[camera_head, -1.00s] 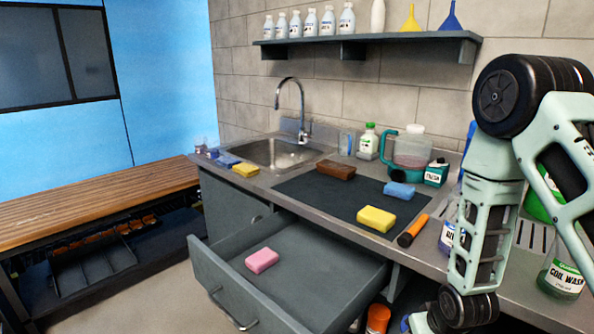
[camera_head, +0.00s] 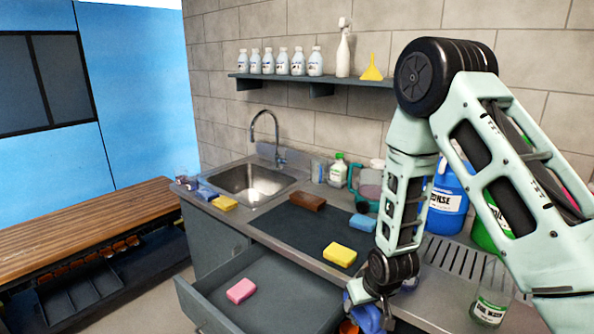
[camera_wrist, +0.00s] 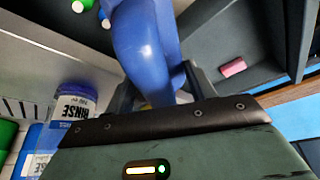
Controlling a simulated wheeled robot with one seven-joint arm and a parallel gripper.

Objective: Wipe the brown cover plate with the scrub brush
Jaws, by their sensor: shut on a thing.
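My gripper (camera_wrist: 160,95) is shut on a smooth blue thing (camera_wrist: 145,45), which looks like the scrub brush; no bristles show. In the head view this blue thing (camera_head: 364,318) hangs below my wrist at the bottom edge, in front of the counter and right of the open drawer. A brown block (camera_head: 308,201) lies on the far left part of the dark mat (camera_head: 285,230), well apart from my gripper. I cannot tell whether it is the brown cover plate; no other brown plate is clear on the counter.
A yellow sponge (camera_head: 340,254) and a blue sponge (camera_head: 362,223) lie on the mat. The open drawer (camera_head: 285,300) holds a pink sponge (camera_head: 241,290). A sink (camera_head: 252,184) is behind at left. Bottles, including blue RINSE (camera_head: 446,205) and COIL WASH (camera_head: 490,300), crowd the right.

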